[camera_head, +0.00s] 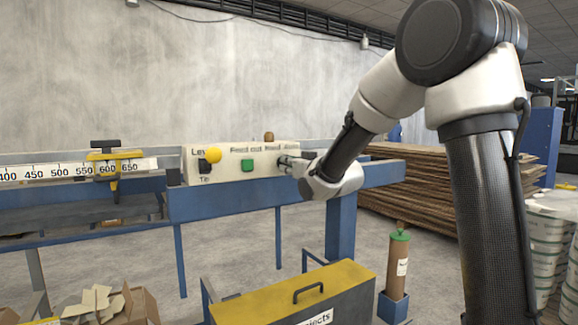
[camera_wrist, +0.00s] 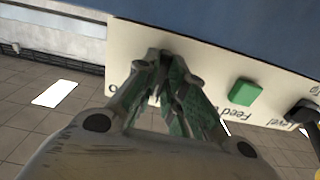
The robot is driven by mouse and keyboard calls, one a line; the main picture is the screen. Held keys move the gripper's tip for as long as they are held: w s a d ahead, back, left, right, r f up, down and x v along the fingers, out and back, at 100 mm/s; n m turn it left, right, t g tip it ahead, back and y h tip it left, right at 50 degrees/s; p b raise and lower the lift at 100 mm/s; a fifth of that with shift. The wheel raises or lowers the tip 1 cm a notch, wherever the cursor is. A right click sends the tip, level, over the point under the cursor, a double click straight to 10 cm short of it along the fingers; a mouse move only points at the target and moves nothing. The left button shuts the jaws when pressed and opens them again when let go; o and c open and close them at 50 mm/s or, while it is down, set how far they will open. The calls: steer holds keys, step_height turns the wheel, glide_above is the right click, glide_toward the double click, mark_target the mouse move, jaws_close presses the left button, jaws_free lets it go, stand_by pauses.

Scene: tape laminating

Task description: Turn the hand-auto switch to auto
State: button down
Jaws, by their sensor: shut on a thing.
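The cream control panel (camera_head: 225,174) is mounted on the blue machine frame. It fills the upper right of the wrist view upside down (camera_wrist: 205,66). My gripper (camera_head: 284,162) is at the panel's right end, under the "Hand Auto" lettering. In the wrist view my gripper (camera_wrist: 168,68) has its fingertips close together against the panel, shut on the hand-auto switch. The switch itself is hidden by the fingers, so I cannot tell which way it points.
A ruler with a yellow-black stop (camera_head: 107,168) lies farther left. A yellow-topped box (camera_head: 290,289), a brown cylinder (camera_head: 397,265) and stacked boards (camera_head: 440,190) stand around the machine.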

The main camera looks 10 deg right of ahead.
steer(key=m, duration=0.6)
steer(key=shift+m, duration=0.4)
stand_by(0.3)
steer(key=c, duration=1.5)
jaws_free()
steer(key=v, duration=1.2)
